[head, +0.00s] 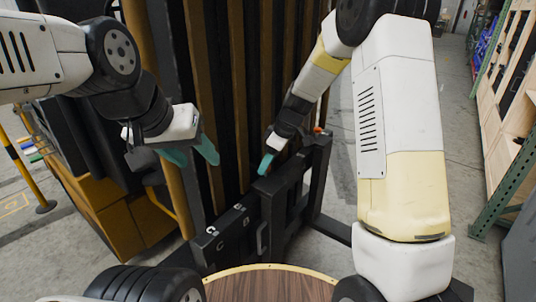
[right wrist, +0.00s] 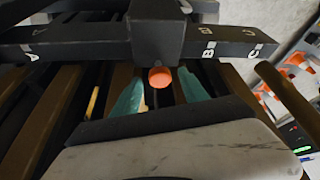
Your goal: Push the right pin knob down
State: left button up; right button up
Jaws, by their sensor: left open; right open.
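An orange knob (right wrist: 160,77) shows in the right wrist view, against the end of a dark block (right wrist: 156,32). It appears between the two teal fingers of my open right gripper (right wrist: 158,95); I cannot tell whether they touch it. In the head view my right gripper (head: 268,163) is over the dark frame (head: 287,175), its fingers pointing down and left. A small orange-red part (head: 319,130) shows at that frame's far right end; I cannot tell if it is the same knob. My left gripper (head: 192,154) is open and empty, left of the frame.
A dark bar (right wrist: 235,43) with white letters crosses the right wrist view. Upright brown and black slats (head: 235,90) stand behind the frame. An orange and black machine (head: 120,215) is at left. A round wooden top (head: 268,285) is in front. Clear floor (head: 460,130) lies right.

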jog(key=shift+c, duration=0.2)
grip_shut()
